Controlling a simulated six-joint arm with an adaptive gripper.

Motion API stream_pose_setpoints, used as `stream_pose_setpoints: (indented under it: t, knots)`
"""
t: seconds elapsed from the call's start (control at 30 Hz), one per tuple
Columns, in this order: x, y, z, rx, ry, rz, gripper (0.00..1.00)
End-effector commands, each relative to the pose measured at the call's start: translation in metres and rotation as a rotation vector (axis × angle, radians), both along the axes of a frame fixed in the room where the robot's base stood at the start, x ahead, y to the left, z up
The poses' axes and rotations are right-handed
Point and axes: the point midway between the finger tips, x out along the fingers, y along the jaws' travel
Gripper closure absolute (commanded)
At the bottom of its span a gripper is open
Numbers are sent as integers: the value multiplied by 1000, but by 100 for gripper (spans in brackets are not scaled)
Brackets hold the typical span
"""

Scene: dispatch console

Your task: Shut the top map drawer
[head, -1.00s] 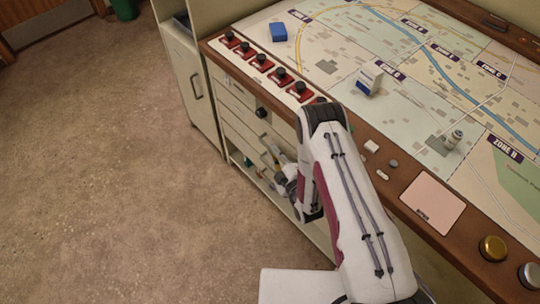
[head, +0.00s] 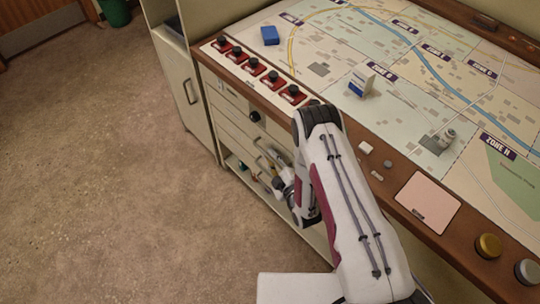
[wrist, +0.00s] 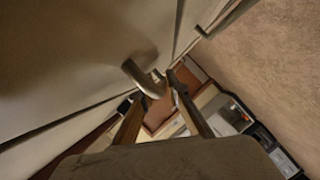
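The drawer fronts (head: 232,125) are pale panels in the console's front, below the wooden edge. My arm hides part of them, and I cannot tell from the head view how far the top map drawer stands out. My gripper (head: 281,182) is low beside these fronts, partly hidden by my arm. Contact is not clear.
An open shelf with items lies below the drawers. A cabinet (head: 185,90) stands left.

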Motion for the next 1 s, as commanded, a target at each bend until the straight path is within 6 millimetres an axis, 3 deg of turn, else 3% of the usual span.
stream_pose_setpoints:
  t: [0.7,1.0]
  knots:
    - [-76,-37,18,-1,4,-4,85]
    - [-95,-46,23,0,2,-3,85]
